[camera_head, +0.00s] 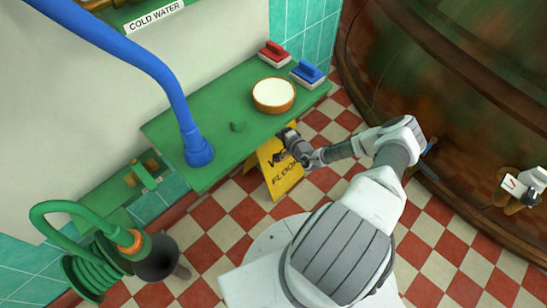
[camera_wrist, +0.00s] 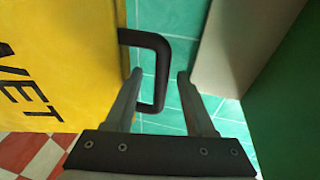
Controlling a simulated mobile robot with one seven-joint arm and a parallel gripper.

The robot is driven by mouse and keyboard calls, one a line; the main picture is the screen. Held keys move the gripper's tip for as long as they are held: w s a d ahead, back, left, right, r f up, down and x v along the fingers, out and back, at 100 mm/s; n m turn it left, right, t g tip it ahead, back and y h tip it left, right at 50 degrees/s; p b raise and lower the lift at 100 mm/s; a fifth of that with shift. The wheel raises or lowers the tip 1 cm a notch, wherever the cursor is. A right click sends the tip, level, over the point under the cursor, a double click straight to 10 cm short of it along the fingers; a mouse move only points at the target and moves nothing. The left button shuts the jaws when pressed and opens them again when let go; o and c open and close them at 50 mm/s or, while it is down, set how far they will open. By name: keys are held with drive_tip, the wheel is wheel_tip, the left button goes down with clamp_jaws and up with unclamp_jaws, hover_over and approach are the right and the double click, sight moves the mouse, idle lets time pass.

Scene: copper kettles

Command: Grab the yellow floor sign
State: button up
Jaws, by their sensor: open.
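The yellow floor sign (camera_head: 279,179) stands on the tiled floor beneath the front edge of the green shelf in the head view. Its yellow face with dark "WET" lettering fills the left of the wrist view (camera_wrist: 65,50). A black handle (camera_wrist: 161,58) sticks out from the sign's edge. My gripper (camera_head: 286,136) is at the top of the sign, close to the shelf edge. In the wrist view, my gripper's (camera_wrist: 160,74) fingers are open, one on each side of the handle's outer bar, with gaps visible. The sign's upper part is partly hidden by my gripper in the head view.
The green shelf (camera_head: 225,155) is just above and beside my gripper. It holds a round cream-topped container (camera_head: 273,95), a red brush (camera_head: 274,54) and a blue brush (camera_head: 307,73). A blue pipe (camera_head: 170,85) comes down at left. A large copper vessel (camera_head: 450,110) stands at right.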

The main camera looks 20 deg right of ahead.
drive_tip(key=shift+w, duration=0.25)
clamp_jaws()
idle(1.3)
